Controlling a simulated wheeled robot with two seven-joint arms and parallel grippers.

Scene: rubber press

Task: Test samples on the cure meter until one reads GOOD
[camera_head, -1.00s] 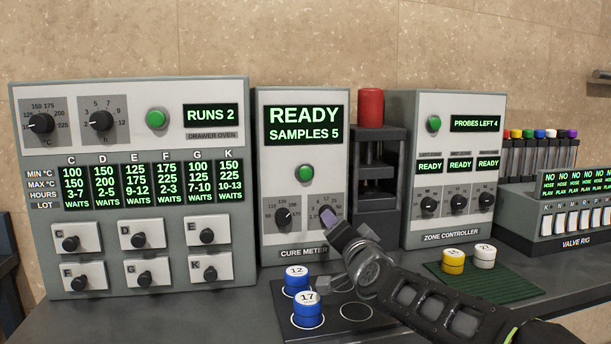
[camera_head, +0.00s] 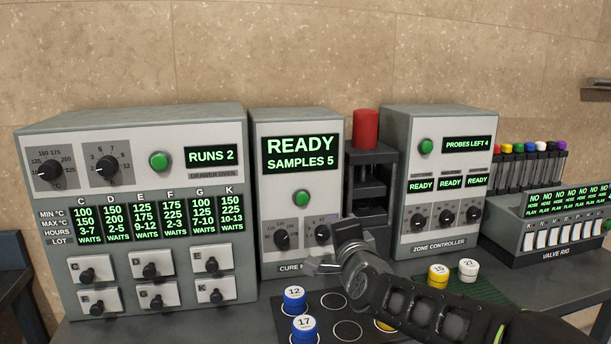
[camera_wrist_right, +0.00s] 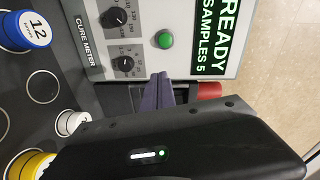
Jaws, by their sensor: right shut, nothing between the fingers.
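The cure meter (camera_head: 272,215) stands at the middle back, its screen (camera_head: 301,154) reading READY and SAMPLES 5. It has a green button (camera_head: 302,198), a left dial (camera_head: 282,240) and a right dial (camera_head: 323,233). Blue samples 12 (camera_head: 294,300) and 17 (camera_head: 304,329) stand on the black circled mat (camera_head: 346,303). A yellow sample (camera_wrist_right: 32,165) and a white one (camera_wrist_right: 72,123) show in the wrist view. My right gripper (camera_head: 347,228) is shut and empty, its purple fingers (camera_wrist_right: 157,92) close to the right dial; contact cannot be told. My left gripper is out of view.
The drawer oven (camera_head: 135,215) is at left, reading RUNS 2. The zone controller (camera_head: 437,180) and valve rig (camera_head: 555,228) are at right. A yellow puck (camera_head: 438,273) and a white puck (camera_head: 468,270) stand on a green mat (camera_head: 490,292). A press with a red top (camera_head: 366,129) stands behind my gripper.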

